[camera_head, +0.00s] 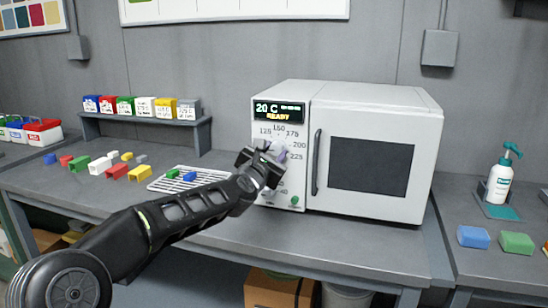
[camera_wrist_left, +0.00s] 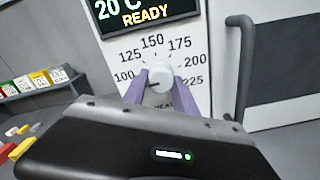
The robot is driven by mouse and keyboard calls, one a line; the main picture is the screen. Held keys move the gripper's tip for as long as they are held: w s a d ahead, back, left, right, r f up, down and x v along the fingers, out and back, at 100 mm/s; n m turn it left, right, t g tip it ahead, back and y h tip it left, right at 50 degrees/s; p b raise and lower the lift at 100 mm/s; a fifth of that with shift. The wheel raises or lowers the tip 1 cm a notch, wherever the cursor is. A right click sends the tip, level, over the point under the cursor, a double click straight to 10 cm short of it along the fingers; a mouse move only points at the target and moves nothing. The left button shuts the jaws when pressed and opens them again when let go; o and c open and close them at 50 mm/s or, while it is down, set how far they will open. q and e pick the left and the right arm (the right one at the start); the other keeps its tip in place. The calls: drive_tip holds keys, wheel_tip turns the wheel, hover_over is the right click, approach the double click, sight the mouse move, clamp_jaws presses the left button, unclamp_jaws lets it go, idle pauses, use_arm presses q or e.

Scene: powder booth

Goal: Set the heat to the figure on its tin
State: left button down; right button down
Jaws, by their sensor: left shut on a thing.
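The white oven (camera_head: 375,165) stands on the bench with its door shut; its display (camera_head: 279,110) reads 20 C and READY. Below the display is a heat dial marked 100 to 225. My left gripper (camera_head: 277,151) is at this dial, its purple fingers shut on the white heat knob (camera_wrist_left: 161,76) from both sides. I cannot tell which figure the knob points to. A row of tins (camera_head: 143,106) in blue, red, green, white, yellow and grey stands on a small shelf; their label figures are too small to read. My right gripper is out of view.
A wire rack (camera_head: 205,176) holds a green and a blue piece left of the oven. Several coloured blocks (camera_head: 98,166) lie further left. A pump bottle (camera_head: 499,180) and blue and green sponges (camera_head: 473,237) are at the right. The oven handle (camera_head: 316,162) juts out beside the dial.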

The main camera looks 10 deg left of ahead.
use_arm(q)
drive_tip(key=m, duration=0.3)
drive_tip(key=shift+m+b, duration=0.4)
drive_tip(key=m, duration=0.4)
drive_tip(key=shift+m, duration=0.3)
drive_tip(key=m, duration=0.4)
drive_tip(key=shift+r, duration=0.1)
drive_tip(key=m, duration=0.5)
drive_tip(key=m+p, duration=0.1)
drive_tip(key=m, duration=0.3)
drive_tip(key=shift+d+m, duration=0.1)
drive_tip(key=shift+m, duration=0.2)
drive_tip(key=m+p, duration=0.1)
drive_tip(key=m, duration=0.8)
drive_tip(key=shift+m, duration=1.8)
